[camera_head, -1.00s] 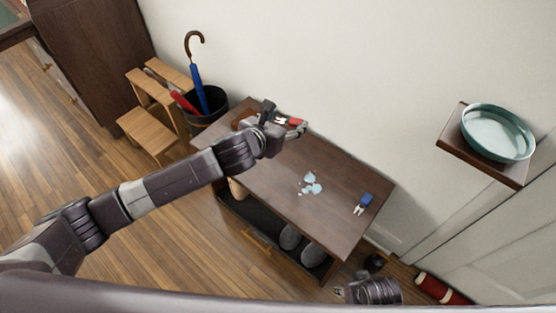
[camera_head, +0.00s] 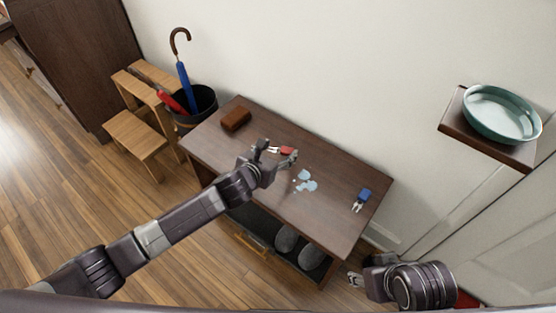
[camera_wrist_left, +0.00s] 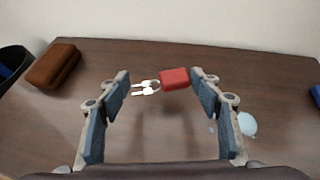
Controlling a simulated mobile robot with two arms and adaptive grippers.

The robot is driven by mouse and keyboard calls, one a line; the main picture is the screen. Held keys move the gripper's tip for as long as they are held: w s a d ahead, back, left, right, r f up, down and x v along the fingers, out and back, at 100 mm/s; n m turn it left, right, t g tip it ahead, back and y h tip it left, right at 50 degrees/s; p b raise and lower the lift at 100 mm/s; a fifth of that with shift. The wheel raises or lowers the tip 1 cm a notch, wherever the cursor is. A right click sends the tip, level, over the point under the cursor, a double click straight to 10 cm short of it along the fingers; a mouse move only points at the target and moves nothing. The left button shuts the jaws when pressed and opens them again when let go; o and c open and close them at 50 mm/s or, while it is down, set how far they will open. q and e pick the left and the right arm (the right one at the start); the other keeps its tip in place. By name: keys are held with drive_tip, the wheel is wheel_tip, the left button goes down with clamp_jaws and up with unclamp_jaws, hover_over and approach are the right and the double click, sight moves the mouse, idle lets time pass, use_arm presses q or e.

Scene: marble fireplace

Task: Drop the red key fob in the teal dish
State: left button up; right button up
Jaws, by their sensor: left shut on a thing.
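The red key fob (camera_head: 287,152) with silver keys is held between the fingertips of my left gripper (camera_head: 276,150), over the bench top. In the left wrist view the red fob (camera_wrist_left: 175,79) meets the right finger and its keys reach toward the left finger. Its height above the wood is hard to tell. The teal dish (camera_head: 470,112) is empty and sits on a small wall shelf at the upper right, far from my left gripper.
The dark wooden bench (camera_head: 330,225) carries a brown case (camera_head: 236,119), pale blue pieces (camera_head: 305,182) and a blue key fob (camera_head: 362,199). The dish rests on the wall shelf (camera_head: 452,122). An umbrella bin (camera_head: 200,112) and wooden step stool (camera_head: 136,135) stand left.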

sight(278, 159)
use_arm(q)
drive_tip(key=shift+f+b, duration=0.65)
drive_tip(key=shift+f, duration=1.2)
drive_tip(key=shift+f, duration=0.2)
drive_tip(key=o, duration=1.1)
